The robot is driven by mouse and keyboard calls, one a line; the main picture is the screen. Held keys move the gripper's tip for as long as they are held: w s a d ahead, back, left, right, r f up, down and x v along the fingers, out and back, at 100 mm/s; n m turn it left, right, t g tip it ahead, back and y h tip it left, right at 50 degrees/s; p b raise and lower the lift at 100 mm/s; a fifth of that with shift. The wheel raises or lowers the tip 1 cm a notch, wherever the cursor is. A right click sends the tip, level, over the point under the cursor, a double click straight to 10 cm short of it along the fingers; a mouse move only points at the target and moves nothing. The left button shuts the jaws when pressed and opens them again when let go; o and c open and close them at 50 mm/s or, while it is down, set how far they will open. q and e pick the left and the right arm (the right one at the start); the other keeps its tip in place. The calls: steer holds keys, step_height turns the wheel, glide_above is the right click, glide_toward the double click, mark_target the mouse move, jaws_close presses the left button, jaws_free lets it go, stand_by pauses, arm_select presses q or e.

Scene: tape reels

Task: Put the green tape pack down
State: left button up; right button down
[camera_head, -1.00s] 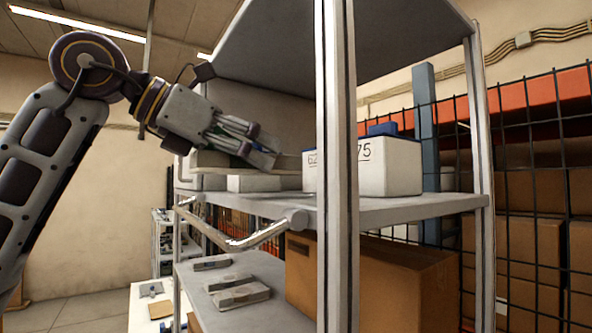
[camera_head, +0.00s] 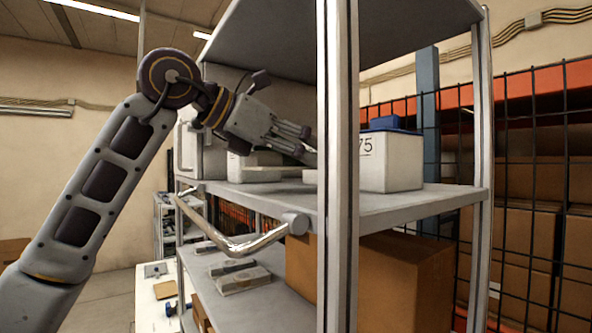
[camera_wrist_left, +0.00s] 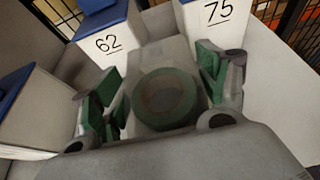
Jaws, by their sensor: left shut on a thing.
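My left gripper (camera_head: 308,142) reaches over the middle shelf of the rack from the left, pointing down and to the right. In the left wrist view, my left gripper (camera_wrist_left: 165,98) is shut on the green tape pack (camera_wrist_left: 187,98). The pack shows as a green ring with a brownish centre on a pale backing, between the green-padded fingers. In the head view the pack cannot be made out. Whether it touches the shelf (camera_head: 410,205) cannot be told. My right gripper is in neither view.
White bins with blue lids, marked 62 (camera_wrist_left: 108,42) and 75 (camera_wrist_left: 218,14), stand just beyond the gripper. Another bin (camera_wrist_left: 30,108) is at the left. The rack's front post (camera_head: 338,230) and bent handle (camera_head: 240,243) are near my arm. Cartons (camera_head: 405,280) sit below.

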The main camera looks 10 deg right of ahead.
arm_select(q)
steer(key=shift+f, duration=0.15)
steer(key=shift+f+p, duration=0.5)
steer(key=shift+f, duration=1.05)
steer(key=shift+f, duration=0.15)
steer(key=o, duration=1.1)
